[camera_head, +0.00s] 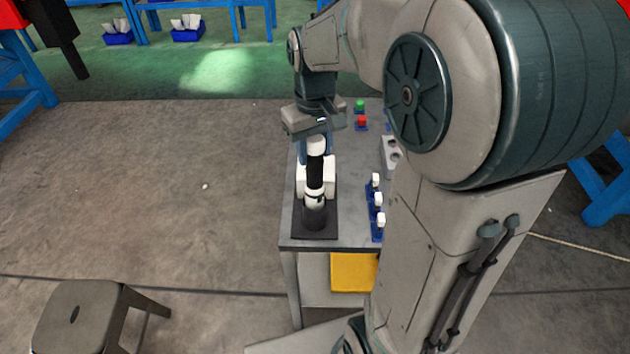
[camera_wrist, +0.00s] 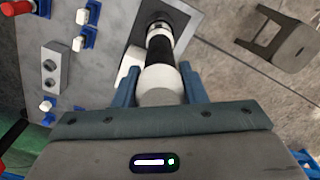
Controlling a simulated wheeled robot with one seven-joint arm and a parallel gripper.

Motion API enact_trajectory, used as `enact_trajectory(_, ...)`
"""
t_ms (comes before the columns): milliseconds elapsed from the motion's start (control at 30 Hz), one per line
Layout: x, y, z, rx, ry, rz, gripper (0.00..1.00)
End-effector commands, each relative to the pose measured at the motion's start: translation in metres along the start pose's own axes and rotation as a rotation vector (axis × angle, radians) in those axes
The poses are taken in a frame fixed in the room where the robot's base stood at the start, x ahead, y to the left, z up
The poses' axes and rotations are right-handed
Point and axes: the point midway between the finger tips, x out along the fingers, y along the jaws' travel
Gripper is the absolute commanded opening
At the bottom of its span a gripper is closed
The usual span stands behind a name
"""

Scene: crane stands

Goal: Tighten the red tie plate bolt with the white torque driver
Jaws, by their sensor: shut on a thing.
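The white torque driver (camera_head: 316,147) has a white head, a black grip and a white band near its lower end. It stands upright at the left of the grey table, its lower end in a dark round holder (camera_head: 314,216) on a black base. My gripper (camera_head: 316,143) is above it, blue fingers shut on its white head. The wrist view shows the white head (camera_wrist: 160,86) between the fingers (camera_wrist: 159,92). A red-topped bolt (camera_head: 361,121) sits on a blue mount at the table's far side. It shows at the wrist view's top left (camera_wrist: 18,7).
A green-topped piece (camera_head: 360,104) stands behind the red one. Several white-topped pieces (camera_head: 378,199) on blue mounts line the table right of the driver. A grey block with holes (camera_head: 391,153) and a white block (camera_head: 301,178) are near. A stool (camera_head: 85,314) stands front left.

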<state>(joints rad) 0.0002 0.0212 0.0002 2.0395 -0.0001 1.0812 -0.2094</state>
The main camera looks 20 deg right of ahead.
Motion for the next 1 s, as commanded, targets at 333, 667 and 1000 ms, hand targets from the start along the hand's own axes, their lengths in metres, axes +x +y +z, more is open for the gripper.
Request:
enact_trajectory(333,-0.019,0.0,-0.001,0.0,0.004,0.001,0.0)
enact_trajectory(667,-0.033,0.0,-0.001,0.0,0.004,0.001,0.0)
enact_trajectory(1000,-0.048,0.0,-0.001,0.0,0.003,0.001,0.0)
